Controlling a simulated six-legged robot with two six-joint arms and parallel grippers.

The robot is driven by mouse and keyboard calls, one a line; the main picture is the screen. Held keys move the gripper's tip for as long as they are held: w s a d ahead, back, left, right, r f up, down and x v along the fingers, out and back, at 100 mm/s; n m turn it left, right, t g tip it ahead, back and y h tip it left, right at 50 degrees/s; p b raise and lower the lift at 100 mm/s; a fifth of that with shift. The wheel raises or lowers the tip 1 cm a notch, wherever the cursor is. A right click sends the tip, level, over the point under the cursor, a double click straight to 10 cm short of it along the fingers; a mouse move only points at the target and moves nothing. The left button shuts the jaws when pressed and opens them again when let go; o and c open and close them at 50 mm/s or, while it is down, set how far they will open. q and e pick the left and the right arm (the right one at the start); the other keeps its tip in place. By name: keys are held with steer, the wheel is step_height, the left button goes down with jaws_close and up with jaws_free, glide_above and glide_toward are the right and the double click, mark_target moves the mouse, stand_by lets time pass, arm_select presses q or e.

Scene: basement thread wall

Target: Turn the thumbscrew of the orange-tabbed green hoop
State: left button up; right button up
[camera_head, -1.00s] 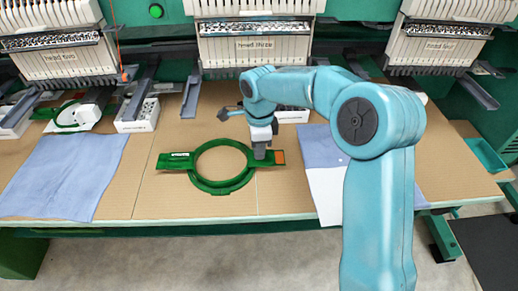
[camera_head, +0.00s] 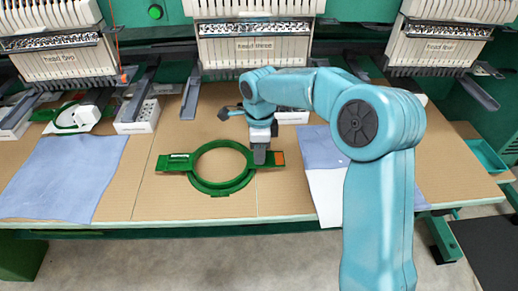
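My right gripper (camera_head: 260,158) points down at the hoop's right bracket, just left of the orange tab. The gripper covers that part of the hoop, so the thumbscrew is hidden. The fingers look close together, but I cannot tell whether they are shut on anything. My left gripper is not in view.
Blue cloths (camera_head: 66,177) lie left and right of the hoop. Embroidery heads (camera_head: 254,45) stand along the back. A white box (camera_head: 137,116) and another green hoop (camera_head: 66,117) sit at the back left. The tan table (camera_head: 150,205) is bare around the hoop.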

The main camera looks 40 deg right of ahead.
step_height(320, 180, up, 16)
steer(key=p, duration=0.2)
steer(key=shift+r+p, duration=0.2)
steer(key=shift+p, duration=0.1)
steer(key=shift+s, duration=0.1)
stand_by(0.5)
